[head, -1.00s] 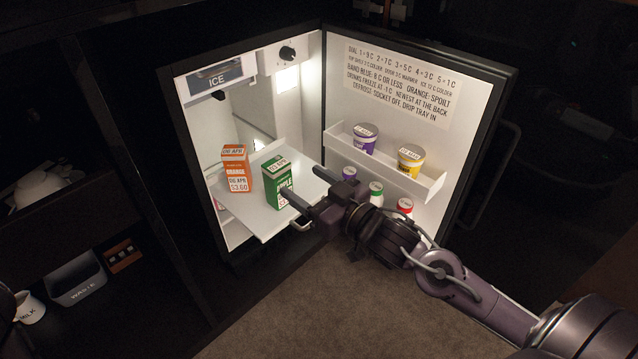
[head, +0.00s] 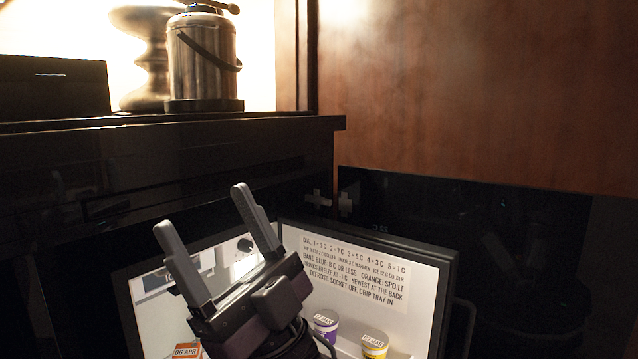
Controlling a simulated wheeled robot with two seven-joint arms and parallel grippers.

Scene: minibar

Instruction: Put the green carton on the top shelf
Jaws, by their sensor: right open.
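My right gripper (head: 202,208) is raised in front of the open minibar, its two grey fingers pointing up and apart with nothing between them. The green carton is not visible now; the minibar's lower inside is cut off by the bottom edge or hidden behind my gripper. The top of the orange carton (head: 187,350) shows at the bottom edge, left of the gripper. The shelf under the cartons is out of view. My left gripper is not in view.
The open minibar door (head: 390,268) carries a printed notice, a purple-labelled tub (head: 326,325) and a yellow tub (head: 374,345). Above, a dark counter (head: 150,155) holds a metal ice bucket (head: 203,65) and a black box (head: 52,88). A wood panel (head: 480,90) stands at right.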

